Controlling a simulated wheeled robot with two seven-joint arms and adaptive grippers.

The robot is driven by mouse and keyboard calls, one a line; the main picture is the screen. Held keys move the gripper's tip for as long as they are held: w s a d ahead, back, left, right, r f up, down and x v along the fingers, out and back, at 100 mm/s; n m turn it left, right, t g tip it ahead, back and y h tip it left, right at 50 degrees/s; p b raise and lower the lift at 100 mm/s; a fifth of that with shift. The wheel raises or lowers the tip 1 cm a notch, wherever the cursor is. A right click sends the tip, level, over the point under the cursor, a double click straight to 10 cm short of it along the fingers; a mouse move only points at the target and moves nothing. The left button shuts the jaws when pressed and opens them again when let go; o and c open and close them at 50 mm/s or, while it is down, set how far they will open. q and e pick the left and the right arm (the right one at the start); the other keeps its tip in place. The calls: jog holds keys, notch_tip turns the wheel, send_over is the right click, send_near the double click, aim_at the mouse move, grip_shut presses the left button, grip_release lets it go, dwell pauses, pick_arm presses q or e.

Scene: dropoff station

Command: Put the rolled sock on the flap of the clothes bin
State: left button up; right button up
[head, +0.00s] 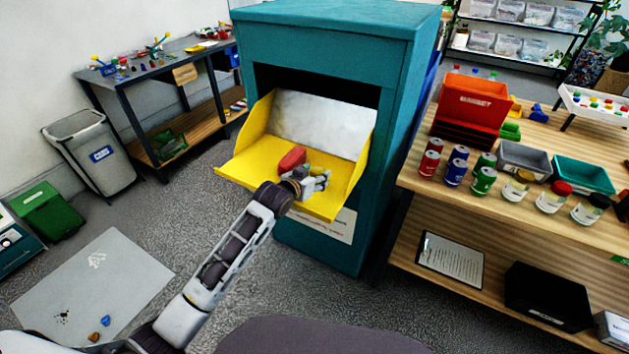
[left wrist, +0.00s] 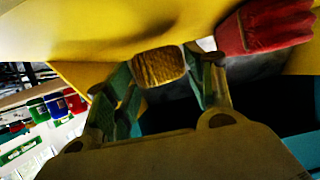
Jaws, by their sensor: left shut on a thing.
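The clothes bin (head: 322,40) is a tall teal box. Its yellow flap (head: 240,168) is tipped open at the front, with raised side walls. My left gripper (head: 316,182) is over the flap, towards its front right part. In the left wrist view it is shut on the rolled sock (left wrist: 158,68), a small mustard-coloured ribbed roll between the two fingers. The yellow surface lies right behind the sock; I cannot tell whether they touch. In the head view the sock is mostly hidden by the gripper. My right gripper is not in view.
A red glove-like item (head: 291,158) lies on the flap beside my gripper; it also shows in the left wrist view (left wrist: 265,25). A wooden table (head: 440,190) with cans, jars and trays stands close on the right. A grey bin (head: 92,150) stands further left. The floor between is open.

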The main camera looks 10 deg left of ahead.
pick_arm(q)
jog(key=shift+f, duration=0.9)
jog(key=o, duration=1)
jog(key=shift+c, duration=0.2)
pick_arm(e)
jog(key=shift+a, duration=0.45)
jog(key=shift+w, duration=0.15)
